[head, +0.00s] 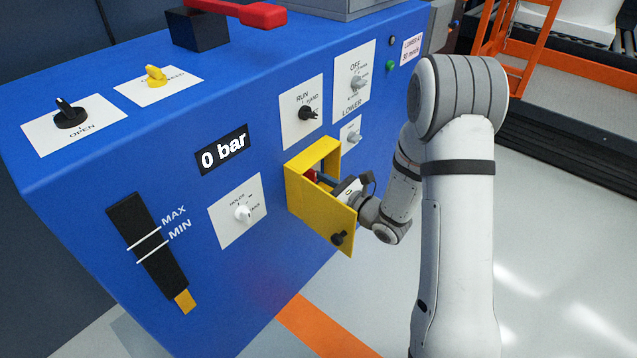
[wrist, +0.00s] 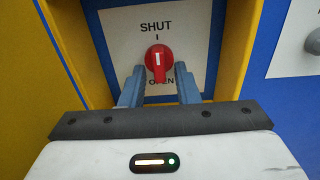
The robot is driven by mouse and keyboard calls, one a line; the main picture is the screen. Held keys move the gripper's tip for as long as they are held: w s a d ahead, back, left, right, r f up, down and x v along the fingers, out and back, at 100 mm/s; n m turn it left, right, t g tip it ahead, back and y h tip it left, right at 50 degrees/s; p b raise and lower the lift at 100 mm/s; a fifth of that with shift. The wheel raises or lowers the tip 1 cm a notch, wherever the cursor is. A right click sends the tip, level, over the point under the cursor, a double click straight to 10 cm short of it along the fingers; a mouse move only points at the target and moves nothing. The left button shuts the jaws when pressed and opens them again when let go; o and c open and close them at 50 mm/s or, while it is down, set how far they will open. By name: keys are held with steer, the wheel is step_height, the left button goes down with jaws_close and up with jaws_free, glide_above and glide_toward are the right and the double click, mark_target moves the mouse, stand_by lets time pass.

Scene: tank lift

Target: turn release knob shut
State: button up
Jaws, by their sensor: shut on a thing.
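The release knob (wrist: 159,60) is red with a white pointer line, on a white plate (wrist: 200,24) marked SHUT above and OPEN below. Its pointer line stands upright, toward SHUT. In the head view the red knob (head: 311,175) shows only in small part inside the yellow box, beside my arm. My gripper (wrist: 158,72) reaches into the box, with one blue-grey finger on each side of the knob, shut on it.
The yellow box (head: 307,207) surrounds my gripper on its sides, with its door (head: 338,238) hanging open. A small grey knob (head: 354,137) is just above right. The gauge display (head: 222,150) reads 0 bar.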

stand_by(0.5)
steer(key=o, duration=0.6)
